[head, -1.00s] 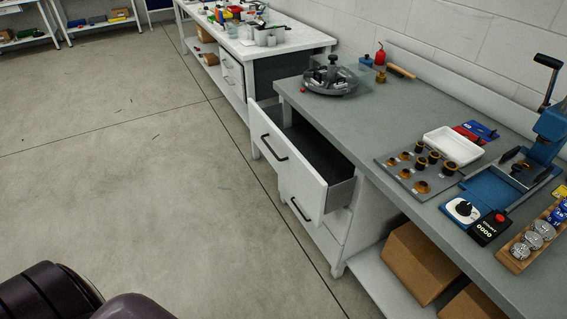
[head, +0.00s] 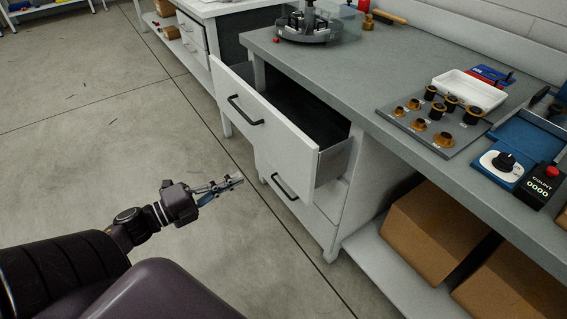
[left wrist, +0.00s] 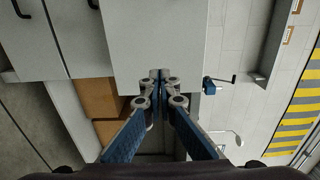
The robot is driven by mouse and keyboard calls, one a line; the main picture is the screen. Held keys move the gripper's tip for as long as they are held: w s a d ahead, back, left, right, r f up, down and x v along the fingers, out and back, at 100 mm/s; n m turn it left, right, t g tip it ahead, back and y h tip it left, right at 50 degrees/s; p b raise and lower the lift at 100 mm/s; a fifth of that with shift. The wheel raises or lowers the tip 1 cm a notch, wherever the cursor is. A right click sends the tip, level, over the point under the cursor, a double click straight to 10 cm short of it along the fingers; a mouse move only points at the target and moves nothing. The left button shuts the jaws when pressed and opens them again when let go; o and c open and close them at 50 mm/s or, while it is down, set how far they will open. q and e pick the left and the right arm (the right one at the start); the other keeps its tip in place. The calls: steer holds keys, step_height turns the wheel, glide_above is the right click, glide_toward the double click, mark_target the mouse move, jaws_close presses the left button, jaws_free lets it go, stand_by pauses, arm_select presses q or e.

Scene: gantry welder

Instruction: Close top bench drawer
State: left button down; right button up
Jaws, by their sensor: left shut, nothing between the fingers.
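The top bench drawer (head: 268,128) is pulled out from under the grey workbench (head: 390,95). It has a white front with a black bar handle (head: 246,110), and its inside looks empty. My left gripper (head: 238,181) is shut and empty, in front of and lower than the drawer front, apart from it in the head view. In the left wrist view the shut fingers (left wrist: 160,75) point at a white panel (left wrist: 150,35), which looks like the drawer front. My right gripper is not in view.
A lower drawer with a black handle (head: 284,186) is shut below. Cardboard boxes (head: 425,230) stand on the bench's bottom shelf. A plate of bushings (head: 432,120), a white tray (head: 470,90) and a counter box (head: 540,185) are on the bench top. The floor on the left is clear.

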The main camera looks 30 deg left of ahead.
mark_target(287, 156)
arm_select(q)
steer(key=b+x, duration=0.1)
steer(key=x, duration=1.2)
steer(key=shift+w, duration=0.2)
steer(key=shift+w+d, duration=0.1)
steer(key=shift+w, duration=0.05)
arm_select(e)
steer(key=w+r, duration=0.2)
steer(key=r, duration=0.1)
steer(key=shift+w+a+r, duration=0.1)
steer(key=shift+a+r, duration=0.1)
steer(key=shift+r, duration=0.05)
